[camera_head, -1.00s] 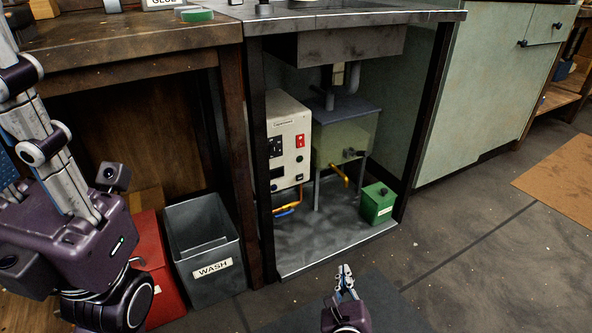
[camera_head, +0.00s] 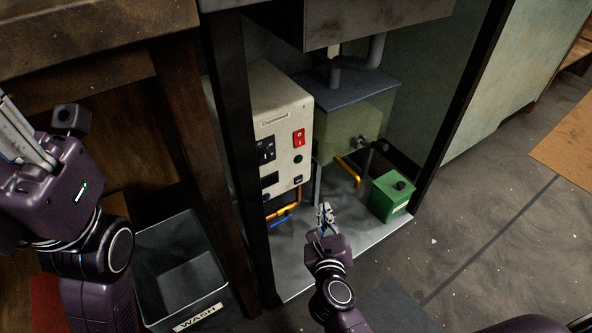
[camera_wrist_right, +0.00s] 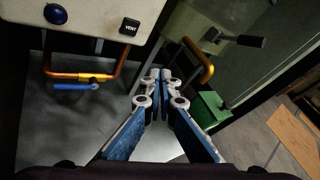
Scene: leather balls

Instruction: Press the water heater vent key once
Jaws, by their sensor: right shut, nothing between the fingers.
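The water heater (camera_head: 283,110) is a cream box inside the open cabinet, with a red switch, a dark socket and a green button on its front. Its black vent key (camera_wrist_right: 130,26), marked VENT, shows at the panel's lower right corner in the right wrist view, near a blue round knob (camera_wrist_right: 56,14). My right gripper (camera_head: 324,207) is shut and empty, in front of and below the heater's lower right, apart from the key. My left gripper (camera_head: 22,132) is at the left edge of the head view; its fingertips are cut off.
Orange and blue pipes (camera_head: 284,212) hang under the heater. A greenish tank (camera_head: 350,125) with a tap stands to its right, and a green box (camera_head: 391,194) on the cabinet floor. A dark cabinet post (camera_head: 240,150) and a grey WASH bin (camera_head: 180,275) are at left.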

